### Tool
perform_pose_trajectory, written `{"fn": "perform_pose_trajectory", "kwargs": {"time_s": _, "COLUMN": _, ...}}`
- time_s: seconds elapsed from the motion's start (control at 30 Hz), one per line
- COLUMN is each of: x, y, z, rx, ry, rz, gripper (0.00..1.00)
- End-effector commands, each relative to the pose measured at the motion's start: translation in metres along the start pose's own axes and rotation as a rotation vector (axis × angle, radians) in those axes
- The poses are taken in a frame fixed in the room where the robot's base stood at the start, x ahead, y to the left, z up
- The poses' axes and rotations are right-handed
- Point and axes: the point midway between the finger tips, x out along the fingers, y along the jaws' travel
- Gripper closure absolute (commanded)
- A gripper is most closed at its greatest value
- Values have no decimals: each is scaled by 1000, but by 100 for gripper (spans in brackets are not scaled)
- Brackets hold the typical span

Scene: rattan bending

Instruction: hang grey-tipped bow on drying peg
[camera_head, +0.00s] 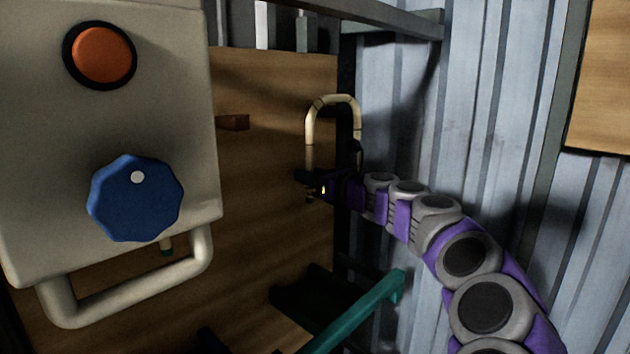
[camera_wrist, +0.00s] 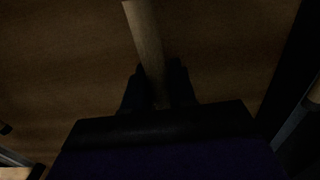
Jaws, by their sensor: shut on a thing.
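A pale U-shaped rattan bow (camera_head: 333,100) stands upright with its curve at the top, in front of the wooden board. My gripper (camera_head: 312,184) is shut on the lower part of the bow's left leg. In the wrist view the bow's pale rod (camera_wrist: 147,40) runs down between the two dark fingers of my gripper (camera_wrist: 158,92). The bow's tips are too dark or hidden to tell their colour. A brown-red peg (camera_head: 233,122) sticks out from the board, left of the bow and apart from it.
The wooden board (camera_head: 270,90) stands behind the peg. A beige box with an orange button (camera_head: 101,55), a blue knob (camera_head: 136,198) and a handle (camera_head: 130,290) fills the left foreground. A teal bar (camera_head: 355,312) lies below my arm. A corrugated wall (camera_head: 490,120) is at right.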

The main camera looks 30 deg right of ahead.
Motion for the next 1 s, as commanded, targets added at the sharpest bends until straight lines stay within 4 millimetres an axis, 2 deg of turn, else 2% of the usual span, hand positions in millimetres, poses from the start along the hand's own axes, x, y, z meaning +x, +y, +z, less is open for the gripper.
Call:
{"fn": "perform_pose_trajectory", "kwargs": {"time_s": 0.5, "x": 29, "y": 1, "z": -6, "rx": 1, "ry": -1, "rz": 2, "gripper": 100}}
{"fn": "perform_pose_trajectory", "kwargs": {"time_s": 1.0, "x": 31, "y": 0, "z": -11, "rx": 0, "ry": -1, "rz": 0, "gripper": 100}}
